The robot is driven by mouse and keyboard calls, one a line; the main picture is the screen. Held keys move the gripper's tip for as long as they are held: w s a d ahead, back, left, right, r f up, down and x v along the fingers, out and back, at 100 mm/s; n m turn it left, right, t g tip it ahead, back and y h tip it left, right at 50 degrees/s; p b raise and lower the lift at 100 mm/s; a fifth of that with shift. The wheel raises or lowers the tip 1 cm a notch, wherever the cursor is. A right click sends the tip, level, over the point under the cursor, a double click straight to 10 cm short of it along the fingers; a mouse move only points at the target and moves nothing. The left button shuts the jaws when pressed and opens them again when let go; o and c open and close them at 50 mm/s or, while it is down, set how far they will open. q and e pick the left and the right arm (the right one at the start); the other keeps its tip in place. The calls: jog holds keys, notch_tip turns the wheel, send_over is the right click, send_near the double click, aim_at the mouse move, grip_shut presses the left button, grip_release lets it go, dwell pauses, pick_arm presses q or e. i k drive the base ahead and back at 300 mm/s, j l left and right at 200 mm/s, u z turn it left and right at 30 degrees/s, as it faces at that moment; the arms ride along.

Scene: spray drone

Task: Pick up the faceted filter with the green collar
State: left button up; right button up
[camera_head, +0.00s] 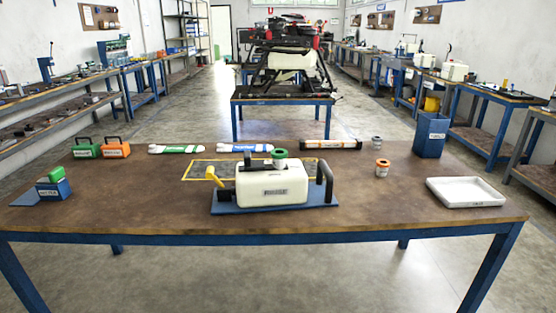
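A small filter with a green collar (280,154) shows at the top of the white tank (272,184) in the middle of the table. Its pale body is below the green collar; it is too small to tell the facets, or how deep it sits in the tank. The tank stands on a blue base plate (222,208) with a yellow lever at its left and a black handle at its right. A similar filter with an orange collar (382,168) stands right of the tank. A grey-collared one (376,142) stands behind that. Neither of my grippers is in view.
A white tray (466,192) lies at the table's right, below a blue bin (430,134). Green and orange cases, a blue block (54,190) and several tubes lie left and along the back. The table's (130,205) front left is clear.

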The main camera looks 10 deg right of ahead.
aim_at(279, 155)
jog(key=u, duration=0.55)
jog(key=i+l+u, duration=0.1)
jog(key=l+u, duration=0.65)
jog(key=l, duration=0.1)
